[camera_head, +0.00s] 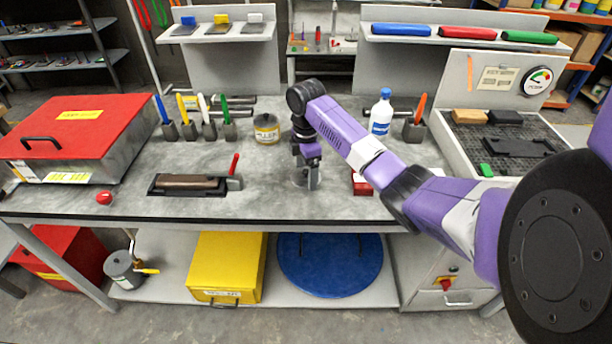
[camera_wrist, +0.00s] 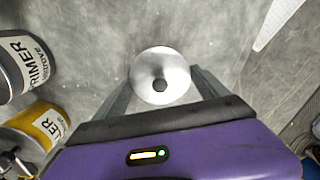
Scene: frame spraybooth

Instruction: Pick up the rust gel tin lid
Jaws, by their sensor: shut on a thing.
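The rust gel tin lid appears as a round silvery disc with a small dark knob at its middle (camera_wrist: 160,67) in the wrist view. My gripper (camera_wrist: 162,80) has one finger on each side of the lid and is shut on it. In the head view my gripper (camera_head: 306,172) points straight down just above the middle of the grey bench. There the lid is too small and too covered by the gripper to make out clearly. Whether a tin stands under the lid is hidden.
A filler tin (camera_head: 266,129) stands left of my gripper, and a primer tin (camera_wrist: 20,65) shows in the wrist view. A white bottle with a blue cap (camera_head: 381,113) stands to the right. A dark tray (camera_head: 158,188) lies at the front left.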

